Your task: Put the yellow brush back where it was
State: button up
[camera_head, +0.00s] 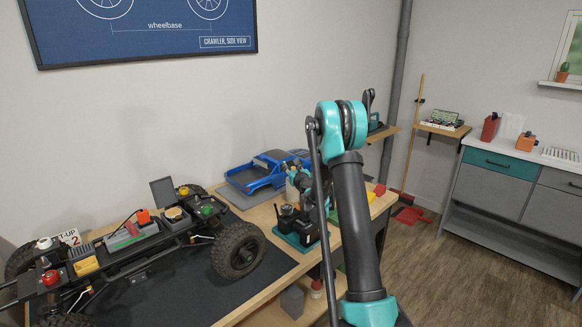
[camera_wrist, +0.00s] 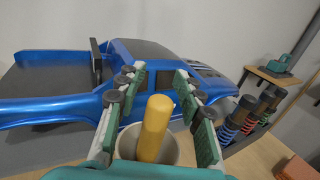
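In the wrist view, a yellow rod-like handle (camera_wrist: 154,130), which looks like the yellow brush, stands nearly upright in a pale round cup (camera_wrist: 183,150). Its lower end is hidden inside the cup and by my gripper; no bristles show. My gripper (camera_wrist: 158,82) has its two teal-padded fingers spread, one on each side of the handle, with visible gaps. In the head view my gripper (camera_head: 306,182) is low over the back of the table, beside the blue truck body. My arm hides part of that area, and I cannot make out the brush clearly there.
The blue truck body (camera_head: 262,170) sits close behind my gripper. Several coloured shock absorbers (camera_wrist: 248,116) stand at right in the wrist view. The crawler chassis (camera_head: 130,250) fills the table's left side. A teal-based device (camera_head: 297,235) stands near the table's front edge.

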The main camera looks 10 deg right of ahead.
jog(key=s+d, duration=0.2)
jog(key=s, duration=1)
jog(key=s+a+r+n+g+y, duration=0.1)
jog(key=s+a+n+g+y, duration=0.2)
jog(key=s+n, duration=0.7)
jog(key=s+a+r+n+g+y, duration=0.1)
jog(key=s+a+n+g, duration=0.35)
jog(key=s+n, duration=0.5)
jog(key=s+d+f+n+g+h, duration=0.2)
jog(key=s+n, duration=0.3)
jog(key=s, duration=0.3)
jog(key=s+d+f+n+g+h, duration=0.2)
jog(key=s+d+f+n, duration=0.2)
jog(key=s, duration=0.5)
jog(key=s+d+f+n+g+h, duration=0.2)
jog(key=s+d+f+n, duration=0.1)
jog(key=s, duration=0.5)
jog(key=f+n, duration=0.1)
jog(key=n, duration=0.1)
jog(key=shift+s+d+f+n+h, duration=0.2)
jog(key=shift+s+f+n+h, duration=0.15)
jog(key=shift+h, duration=0.05)
